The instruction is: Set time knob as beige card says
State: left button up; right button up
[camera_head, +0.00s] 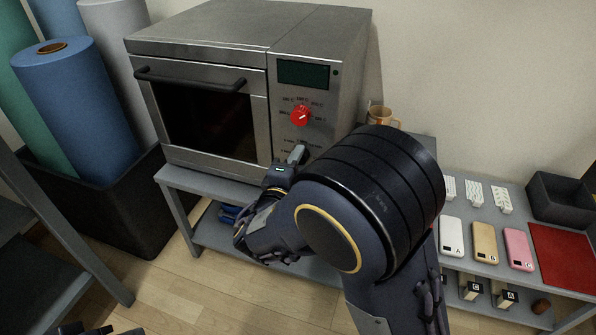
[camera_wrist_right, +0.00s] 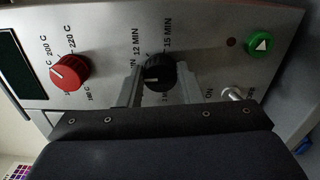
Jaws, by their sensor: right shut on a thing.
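The black time knob (camera_wrist_right: 158,72) is on the panel of the steel oven (camera_head: 200,45), between marks reading 12 MIN and 15 MIN in the right wrist view. My right gripper (camera_wrist_right: 158,84) is shut on this knob, one finger on each side. In the head view my right gripper (camera_head: 297,155) reaches the lower panel, and the knob is hidden. A tan, card-like piece (camera_head: 484,243) lies on the right shelf between a white one and a pink one; no time can be read on it. A dark part at the bottom left edge may be my left gripper.
The red temperature knob (camera_wrist_right: 69,73), green button (camera_wrist_right: 260,45) and metal toggle switch (camera_wrist_right: 232,94) are close to the black knob. An orange-brown mug (camera_head: 383,116) stands behind my right arm. A red mat (camera_head: 565,258) and dark bin (camera_head: 560,198) are at right.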

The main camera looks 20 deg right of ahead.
jog(key=shift+f+m+b, duration=0.1)
jog(key=shift+m+b, duration=0.2)
jog(key=shift+b, duration=0.05)
dwell(0.3)
jog(key=o, duration=1)
jog(key=p+v, duration=0.2)
jog(key=v, duration=0.6)
jog(key=shift+w, duration=0.1)
